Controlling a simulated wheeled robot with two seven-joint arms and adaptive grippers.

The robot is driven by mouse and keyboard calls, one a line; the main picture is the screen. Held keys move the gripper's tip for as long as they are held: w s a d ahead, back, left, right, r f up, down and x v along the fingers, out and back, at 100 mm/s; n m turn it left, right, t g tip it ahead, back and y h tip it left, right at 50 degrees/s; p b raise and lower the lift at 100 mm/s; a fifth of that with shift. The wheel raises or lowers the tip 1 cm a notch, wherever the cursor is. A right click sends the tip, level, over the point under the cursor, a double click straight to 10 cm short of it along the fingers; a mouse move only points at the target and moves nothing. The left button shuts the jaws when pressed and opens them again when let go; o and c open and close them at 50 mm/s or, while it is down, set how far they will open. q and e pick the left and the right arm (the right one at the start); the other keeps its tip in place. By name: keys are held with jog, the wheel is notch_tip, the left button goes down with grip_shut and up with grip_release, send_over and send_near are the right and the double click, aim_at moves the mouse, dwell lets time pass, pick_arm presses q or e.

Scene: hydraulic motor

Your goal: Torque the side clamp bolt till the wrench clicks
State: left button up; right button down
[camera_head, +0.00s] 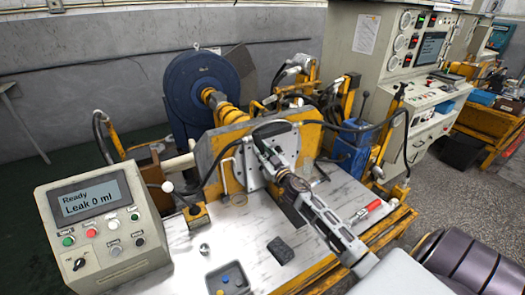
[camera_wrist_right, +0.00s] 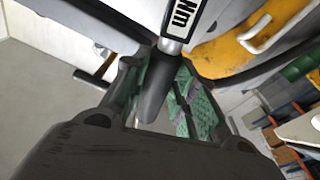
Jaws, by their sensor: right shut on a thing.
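My right gripper (camera_head: 268,156) reaches in from the lower right, its fingers in front of the upright mounting plate of the yellow test stand (camera_head: 308,140). In the right wrist view its green-padded fingers are shut on the dark handle of a torque wrench (camera_wrist_right: 157,88). The wrench's shaft carries an "Nm" label and runs up out of the picture. In the head view the wrench is hard to make out behind the gripper. I cannot pick out the side clamp bolt or the wrench's head, so I cannot tell whether they touch. My left gripper is not in view.
A control box (camera_head: 103,222) reading "Ready, Leak 0 ml" stands at the left. A small grey tray (camera_head: 212,282), a dark block (camera_head: 281,251) and a red-handled tool (camera_head: 367,211) lie on the bench top. A blue motor (camera_head: 203,85) stands behind; hoses arch around the stand.

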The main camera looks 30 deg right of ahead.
jog(key=shift+s+a, duration=0.15)
jog(key=shift+s, duration=0.45)
jog(key=shift+s+a, duration=0.15)
jog(key=shift+s, duration=0.45)
jog(key=shift+s+p, duration=0.35)
jog(key=shift+s, duration=1.05)
